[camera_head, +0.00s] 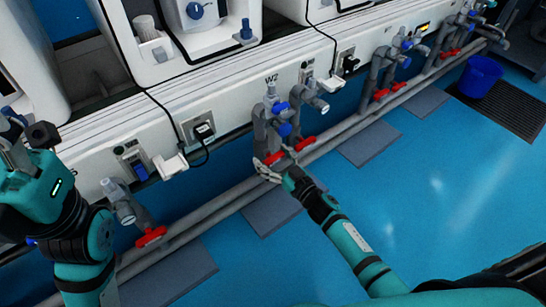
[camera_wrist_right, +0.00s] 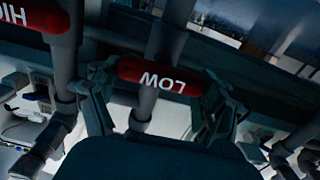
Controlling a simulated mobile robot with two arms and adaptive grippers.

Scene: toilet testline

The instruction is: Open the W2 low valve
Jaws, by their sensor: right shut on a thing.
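The W2 low valve has a red handle marked LOW (camera_wrist_right: 160,77) on a grey pipe in the right wrist view, where the lettering is upside down. In the head view this red handle (camera_head: 274,158) sits low on the pipes under the W2 label. My right gripper (camera_head: 275,164) is shut on the handle, with one finger at each end of it. The handle lies across its pipe in the right wrist view. My left gripper (camera_head: 16,132) is at the left edge of the head view, far from the valve; its fingers are not clear.
The red HIGH handle (camera_wrist_right: 40,14) is close beside the LOW one. Other red-handled valves line the wall, one (camera_head: 150,237) at lower left. Long grey pipes (camera_head: 215,205) run low along the white bench. A blue bucket (camera_head: 480,76) stands far right. The blue floor (camera_head: 430,190) is open.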

